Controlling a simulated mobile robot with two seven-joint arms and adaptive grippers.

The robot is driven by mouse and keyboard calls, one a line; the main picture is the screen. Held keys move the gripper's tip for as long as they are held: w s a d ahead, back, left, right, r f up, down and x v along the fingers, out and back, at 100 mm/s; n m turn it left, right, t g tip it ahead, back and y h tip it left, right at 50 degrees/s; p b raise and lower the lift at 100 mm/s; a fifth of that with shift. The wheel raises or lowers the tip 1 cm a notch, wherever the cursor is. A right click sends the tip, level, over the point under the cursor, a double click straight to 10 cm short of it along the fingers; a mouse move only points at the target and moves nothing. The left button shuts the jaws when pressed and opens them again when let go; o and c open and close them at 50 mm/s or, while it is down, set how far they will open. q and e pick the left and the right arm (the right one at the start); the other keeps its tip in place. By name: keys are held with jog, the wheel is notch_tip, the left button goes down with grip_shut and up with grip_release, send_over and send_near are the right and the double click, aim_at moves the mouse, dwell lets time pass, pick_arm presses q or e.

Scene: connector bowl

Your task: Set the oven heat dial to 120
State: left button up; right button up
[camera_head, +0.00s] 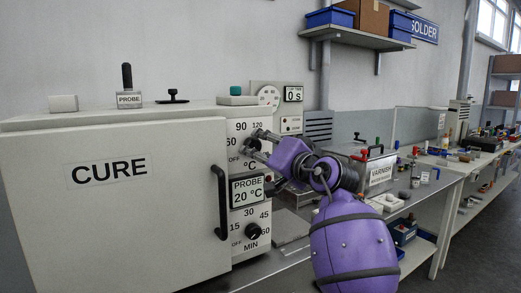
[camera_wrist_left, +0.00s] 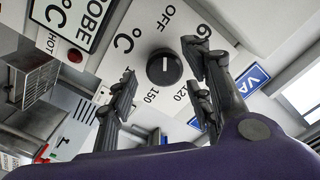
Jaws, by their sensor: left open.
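The oven (camera_head: 120,205) with a door marked CURE stands at the left in the head view. Its black heat dial (camera_wrist_left: 164,67) shows in the left wrist view, with OFF, 60, 120 and 150 printed around it. The white mark on the dial points toward OFF. In the head view the dial (camera_head: 252,146) is partly hidden by my left gripper (camera_head: 255,144). My left gripper (camera_wrist_left: 161,66) is open, with one finger on either side of the dial. I cannot tell whether the fingers touch it. My right gripper is not in view.
Below the dial are a probe display (camera_head: 247,191) reading 20 °C and a timer dial (camera_head: 253,231). The black door handle (camera_head: 221,203) sticks out just left of them. A box marked VARNISH (camera_head: 381,170) stands on the bench to the right.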

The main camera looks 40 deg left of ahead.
pick_arm(q)
jog(key=shift+w+a, duration=0.2)
jog(key=shift+a, duration=0.2)
jog(key=shift+c, duration=0.4)
